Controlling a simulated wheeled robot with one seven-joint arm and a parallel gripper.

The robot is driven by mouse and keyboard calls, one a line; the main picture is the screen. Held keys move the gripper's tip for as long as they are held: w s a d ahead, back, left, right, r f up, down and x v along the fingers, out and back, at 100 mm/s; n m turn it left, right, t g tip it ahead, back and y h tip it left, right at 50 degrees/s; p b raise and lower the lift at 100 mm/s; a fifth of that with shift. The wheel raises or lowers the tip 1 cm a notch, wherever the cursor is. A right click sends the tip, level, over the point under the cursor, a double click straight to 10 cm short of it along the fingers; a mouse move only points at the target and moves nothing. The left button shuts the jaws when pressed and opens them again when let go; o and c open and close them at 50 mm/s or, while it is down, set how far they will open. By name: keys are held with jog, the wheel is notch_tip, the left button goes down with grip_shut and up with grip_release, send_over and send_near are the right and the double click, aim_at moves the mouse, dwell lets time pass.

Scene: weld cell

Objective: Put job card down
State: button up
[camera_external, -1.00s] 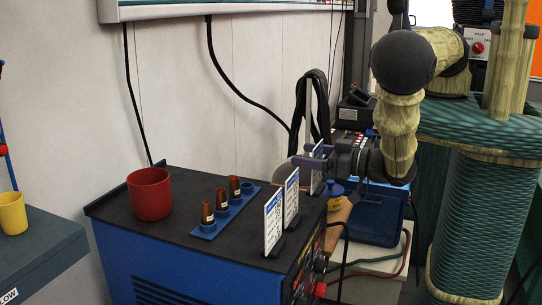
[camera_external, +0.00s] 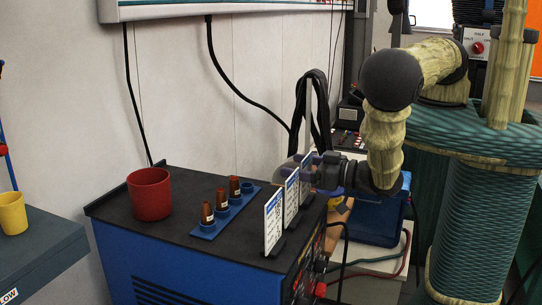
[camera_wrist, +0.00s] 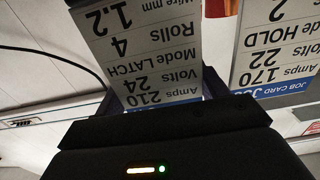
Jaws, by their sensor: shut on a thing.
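The held job card (camera_wrist: 150,50) is white with a blue band; it reads 210 amps, 24 volts, mode LATCH, upside down in the wrist view. My gripper (camera_external: 308,167) is shut on it, and the card (camera_external: 306,184) stands upright just behind two other cards. Its lower part is mostly hidden by the nearer card, so I cannot tell whether it touches the cabinet top. The two other job cards, the front one (camera_external: 273,223) and the middle one (camera_external: 291,196), stand upright in dark bases. One neighbouring card (camera_wrist: 280,50) shows at the right of the wrist view.
The blue cabinet's black top (camera_external: 180,225) carries a red cup (camera_external: 150,195) and a blue rack (camera_external: 212,232) with brown pieces. A blue bin (camera_external: 378,225) stands right of the cabinet. A cable (camera_external: 345,245) hangs by its front. Free top lies between rack and cards.

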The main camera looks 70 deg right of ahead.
jog(key=o, duration=1.3)
jog(key=shift+f, duration=0.1)
jog(key=s, duration=1.7)
jog(key=shift+s, duration=0.25)
jog(key=shift+c, duration=1.1)
